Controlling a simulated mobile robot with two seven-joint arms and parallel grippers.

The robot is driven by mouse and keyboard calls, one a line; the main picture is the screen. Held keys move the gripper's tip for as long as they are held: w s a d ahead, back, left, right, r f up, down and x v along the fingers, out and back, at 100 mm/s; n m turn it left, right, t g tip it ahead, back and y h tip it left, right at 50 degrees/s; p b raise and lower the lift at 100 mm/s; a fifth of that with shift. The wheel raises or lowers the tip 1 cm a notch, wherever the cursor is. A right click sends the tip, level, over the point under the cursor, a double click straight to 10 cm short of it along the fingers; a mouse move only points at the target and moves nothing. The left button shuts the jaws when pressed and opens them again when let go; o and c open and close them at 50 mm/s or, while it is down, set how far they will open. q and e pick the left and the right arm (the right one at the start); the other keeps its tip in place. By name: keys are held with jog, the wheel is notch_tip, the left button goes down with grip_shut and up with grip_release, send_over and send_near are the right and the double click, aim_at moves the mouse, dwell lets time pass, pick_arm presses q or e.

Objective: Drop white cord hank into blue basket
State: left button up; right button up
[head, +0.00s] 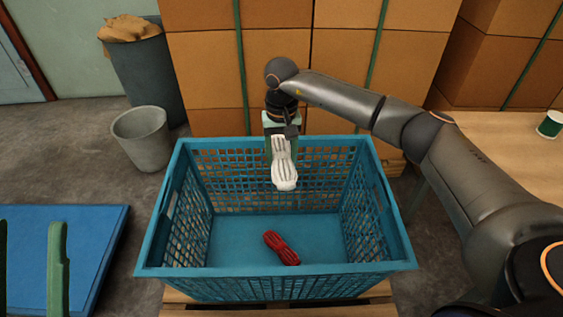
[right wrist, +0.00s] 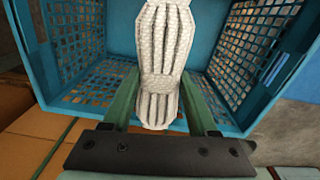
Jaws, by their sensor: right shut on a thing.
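The white cord hank (head: 284,172) hangs from my right gripper (head: 281,135), above the back part of the blue basket (head: 275,271). In the right wrist view the hank (right wrist: 162,50) lies between the two green fingers of my right gripper (right wrist: 158,105), with the basket (right wrist: 122,22) around and below it. The right gripper is shut on the hank. My left gripper (head: 31,265) shows only partly at the lower left edge, its green fingers wide apart with nothing between them.
A red cord hank (head: 281,247) lies on the basket floor. The basket stands on a wooden pallet (head: 280,309). Stacked cardboard boxes (head: 275,75) rise behind it. A blue platform (head: 95,240) is at left, a grey bin (head: 143,138) behind it, and a wooden table (head: 510,150) at right.

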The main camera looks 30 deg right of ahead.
aim_at(282, 154)
notch_tip(282, 154, down, 6)
jog(key=b, duration=0.4)
jog(key=shift+r, duration=0.1)
jog(key=o, duration=1.5)
jog(key=shift+c, duration=0.2)
jog(key=shift+r, duration=0.1)
notch_tip(282, 154, up, 12)
jog(key=p, duration=0.4)
jog(key=shift+r, duration=0.15)
